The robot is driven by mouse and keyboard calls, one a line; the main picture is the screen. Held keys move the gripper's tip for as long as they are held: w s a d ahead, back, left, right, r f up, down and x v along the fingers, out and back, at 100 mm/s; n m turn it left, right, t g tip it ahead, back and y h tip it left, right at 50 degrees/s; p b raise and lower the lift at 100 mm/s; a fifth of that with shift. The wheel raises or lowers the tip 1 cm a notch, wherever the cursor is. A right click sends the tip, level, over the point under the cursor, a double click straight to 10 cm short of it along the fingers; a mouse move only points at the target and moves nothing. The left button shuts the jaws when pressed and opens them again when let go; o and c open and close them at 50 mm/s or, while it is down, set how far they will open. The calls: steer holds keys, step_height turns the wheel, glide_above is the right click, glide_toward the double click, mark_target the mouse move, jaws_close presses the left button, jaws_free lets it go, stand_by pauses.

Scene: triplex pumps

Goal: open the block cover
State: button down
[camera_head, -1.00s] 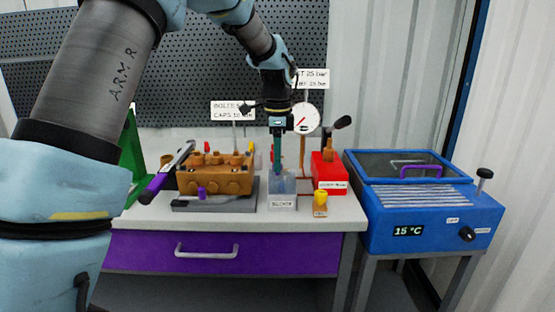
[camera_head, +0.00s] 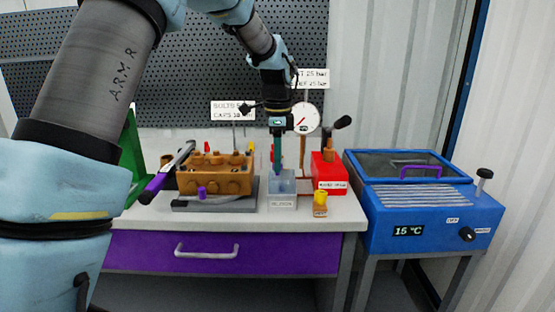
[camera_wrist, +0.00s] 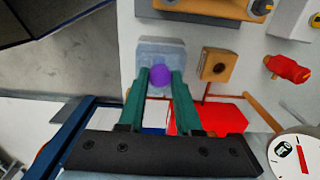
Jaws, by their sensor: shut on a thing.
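The orange-brown block (camera_head: 214,181) sits on a grey base on the bench, with several round caps along its top and round bosses on its front. Its cover cannot be told apart from the block body at this size. My gripper (camera_head: 277,174) points down over a small translucent grey bin (camera_head: 282,202), right of the block. In the wrist view, my gripper (camera_wrist: 160,73) has its teal fingers close together on a purple round-ended piece (camera_wrist: 160,78), with the bin (camera_wrist: 147,52) around or behind it. The rest of the piece is hidden.
A red box (camera_head: 330,180) and a small yellow-topped piece (camera_head: 320,198) stand right of the bin. A purple-handled tool (camera_head: 163,178) leans left of the block. A pressure gauge (camera_head: 305,118) stands behind. A blue lidded unit (camera_head: 420,215) is at the right.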

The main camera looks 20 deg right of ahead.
mark_target(293, 175)
steer(key=p, duration=0.1)
steer(key=s+d+r+y+p, duration=0.1)
steer(key=p, duration=0.1)
steer(key=shift+d+r+t, duration=0.15)
steer(key=shift+d+t, duration=0.1)
steer(key=shift+t, duration=0.05)
steer(key=y+p, duration=0.1)
steer(key=d+t+y+p, duration=0.1)
steer(key=p, duration=0.1)
steer(key=shift+s+d+r+y+p, duration=0.2)
steer(key=shift+s+d+y+p, duration=0.05)
steer(key=shift+d+y+p, duration=0.05)
steer(key=shift+s+d+f+y+p, duration=0.1)
steer(key=shift+d+y+p, duration=0.2)
steer(key=shift+y, duration=0.1)
steer(key=c, duration=0.6)
jaws_free()
steer(key=b+v, duration=0.2)
steer(key=v, duration=0.8)
steer(key=shift+s+r, duration=0.25)
steer(key=shift+r, duration=0.05)
